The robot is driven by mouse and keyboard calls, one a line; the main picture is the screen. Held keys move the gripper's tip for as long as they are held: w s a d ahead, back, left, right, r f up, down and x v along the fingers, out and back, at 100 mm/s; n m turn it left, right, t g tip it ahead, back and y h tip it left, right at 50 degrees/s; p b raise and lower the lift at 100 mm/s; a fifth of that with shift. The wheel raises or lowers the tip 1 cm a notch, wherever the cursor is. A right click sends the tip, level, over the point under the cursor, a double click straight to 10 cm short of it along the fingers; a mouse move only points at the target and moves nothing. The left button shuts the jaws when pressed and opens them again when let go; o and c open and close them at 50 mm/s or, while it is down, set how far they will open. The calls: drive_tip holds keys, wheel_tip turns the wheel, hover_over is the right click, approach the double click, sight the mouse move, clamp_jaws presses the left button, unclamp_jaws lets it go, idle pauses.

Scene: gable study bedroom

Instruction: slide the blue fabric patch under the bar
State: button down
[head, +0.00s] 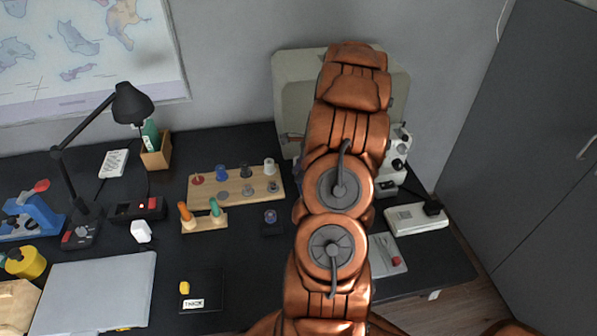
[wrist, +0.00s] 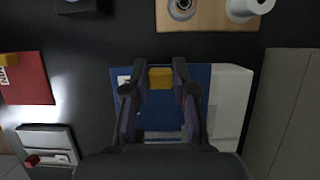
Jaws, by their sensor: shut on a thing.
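In the wrist view, the blue fabric patch (wrist: 202,75) lies below my gripper (wrist: 160,73). A yellow block (wrist: 160,80) sits on it, near its far edge. My gripper's two fingers are shut on this block, one at each side. The near part of the patch is partly hidden by my fingers and wrist. A white block-like thing (wrist: 232,95) lies along the patch's right side; whether they touch is unclear. In the head view, my arm covers the patch and gripper. Part of a white machine (head: 396,150) shows behind my arm. I cannot make out the bar clearly.
A red patch (wrist: 27,82) with a yellow block lies to the left in the wrist view. A grey tray with a red knob (head: 386,255) is right of my arm. A wooden spool board (head: 238,190), peg stand (head: 205,222) and black THICK card (head: 214,283) stand left.

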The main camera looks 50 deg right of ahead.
drive_tip(key=shift+s+d+f, duration=0.15)
drive_tip(key=shift+s+f, duration=0.05)
drive_tip(key=shift+s, duration=0.1)
idle(0.4)
drive_tip(key=c, duration=0.9)
unclamp_jaws()
drive_tip(key=shift+f, duration=0.1)
drive_tip(key=shift+o, duration=0.2)
drive_tip(key=r, duration=0.9)
drive_tip(key=shift+w+r, duration=0.25)
drive_tip(key=shift+r, duration=0.55)
